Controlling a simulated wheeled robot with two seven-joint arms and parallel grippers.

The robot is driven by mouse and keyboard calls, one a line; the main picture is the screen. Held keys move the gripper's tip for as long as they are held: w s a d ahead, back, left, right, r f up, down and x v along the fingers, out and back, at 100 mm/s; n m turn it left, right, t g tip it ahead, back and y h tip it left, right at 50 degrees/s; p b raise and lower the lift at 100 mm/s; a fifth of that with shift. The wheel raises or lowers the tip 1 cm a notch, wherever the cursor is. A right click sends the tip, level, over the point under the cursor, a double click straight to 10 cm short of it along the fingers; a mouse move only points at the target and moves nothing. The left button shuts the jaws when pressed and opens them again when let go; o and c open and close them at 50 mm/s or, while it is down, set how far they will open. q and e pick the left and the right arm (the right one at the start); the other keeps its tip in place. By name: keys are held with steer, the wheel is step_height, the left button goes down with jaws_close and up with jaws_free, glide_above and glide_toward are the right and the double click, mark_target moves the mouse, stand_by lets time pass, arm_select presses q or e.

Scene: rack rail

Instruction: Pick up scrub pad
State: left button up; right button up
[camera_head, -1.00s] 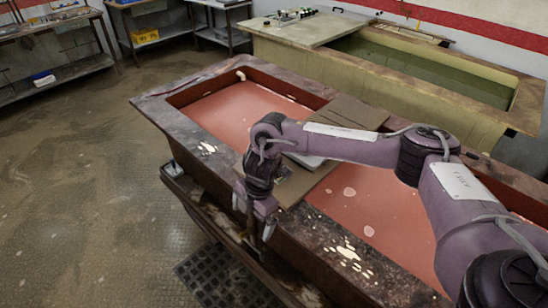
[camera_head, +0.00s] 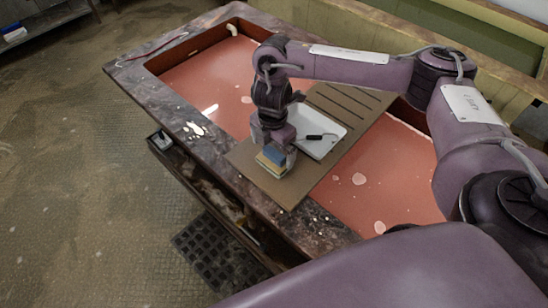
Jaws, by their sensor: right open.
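The scrub pad (camera_head: 271,161) is a small block with blue and yellow layers. It rests on the brown board (camera_head: 285,190) laid across the red-lined basin. My right gripper (camera_head: 274,149) points down right at the pad, with its fingers close around it. The jaws are open, and the gripper hides part of the pad. I cannot tell whether a finger touches it. My left gripper is not in view.
A white tray (camera_head: 309,146) with a black-handled tool (camera_head: 316,137) lies beside the gripper on the board. Red liquid (camera_head: 365,175) fills the basin on both sides. The stained basin rim (camera_head: 325,228) runs along the front. A dark floor mat (camera_head: 215,250) lies below.

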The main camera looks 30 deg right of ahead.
mark_target(274, 152)
step_height(274, 152, down, 2)
steer(key=shift+d+f, duration=0.15)
steer(key=shift+f, duration=0.1)
steer(key=f, duration=0.2)
steer(key=shift+w+d+f, duration=0.15)
steer(key=shift+w+f, duration=0.05)
steer(key=shift+f, duration=0.15)
steer(key=shift+s, duration=0.1)
steer(key=shift+c, duration=2.4)
steer(key=c, duration=0.4)
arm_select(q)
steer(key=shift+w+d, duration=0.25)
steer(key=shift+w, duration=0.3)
arm_select(e)
steer(key=shift+o, duration=0.2)
steer(key=shift+r, duration=0.1)
